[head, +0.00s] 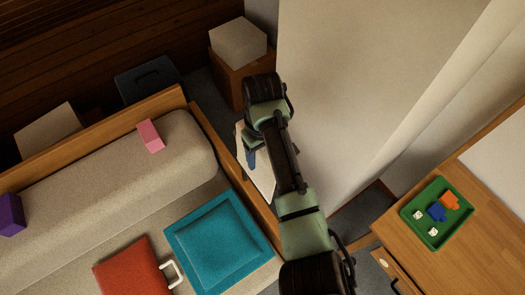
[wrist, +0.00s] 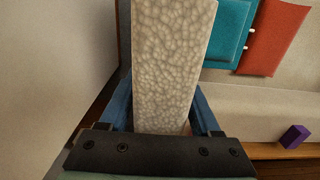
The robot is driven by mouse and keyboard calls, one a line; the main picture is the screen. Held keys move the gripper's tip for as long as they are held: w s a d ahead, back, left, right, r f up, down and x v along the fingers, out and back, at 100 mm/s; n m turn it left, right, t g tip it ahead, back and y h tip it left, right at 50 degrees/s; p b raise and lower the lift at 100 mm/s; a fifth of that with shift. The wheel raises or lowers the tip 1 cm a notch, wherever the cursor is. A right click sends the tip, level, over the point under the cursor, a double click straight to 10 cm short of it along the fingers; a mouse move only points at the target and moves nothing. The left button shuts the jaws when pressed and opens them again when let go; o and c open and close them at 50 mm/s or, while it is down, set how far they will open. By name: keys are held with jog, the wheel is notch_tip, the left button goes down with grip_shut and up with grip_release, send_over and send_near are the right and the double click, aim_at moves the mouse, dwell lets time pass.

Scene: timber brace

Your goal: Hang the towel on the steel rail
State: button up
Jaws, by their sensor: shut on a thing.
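The towel (wrist: 172,60) is a long, pale cream strip with a bumpy texture, in the middle of the wrist view. My gripper (wrist: 160,112) is shut on it, with one blue finger along each side. The towel extends up the picture past the fingers. In the head view, my gripper (head: 251,158) is partly hidden by my arm, beside the end of the sofa. A pale flat surface (head: 264,181) shows around it there; I cannot tell whether this is the towel. I cannot make out the steel rail in either view.
A sofa (head: 100,185) with a teal cushion (head: 217,240), a red item (head: 130,268) and pink (head: 150,135) and purple (head: 11,214) blocks lies left. A wooden desk (head: 470,225) with a green tray (head: 419,216) stands right. A pale wall (head: 350,80) is close beyond my arm.

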notch_tip(320, 180, down, 9)
jog(key=b, duration=0.5)
dwell(0.3)
dwell(0.4)
jog(key=o, duration=1.5)
notch_tip(320, 180, up, 12)
jog(key=shift+r, duration=0.1)
jog(key=shift+r+p, duration=0.4)
jog(key=shift+p, duration=0.1)
jog(key=shift+w, duration=0.1)
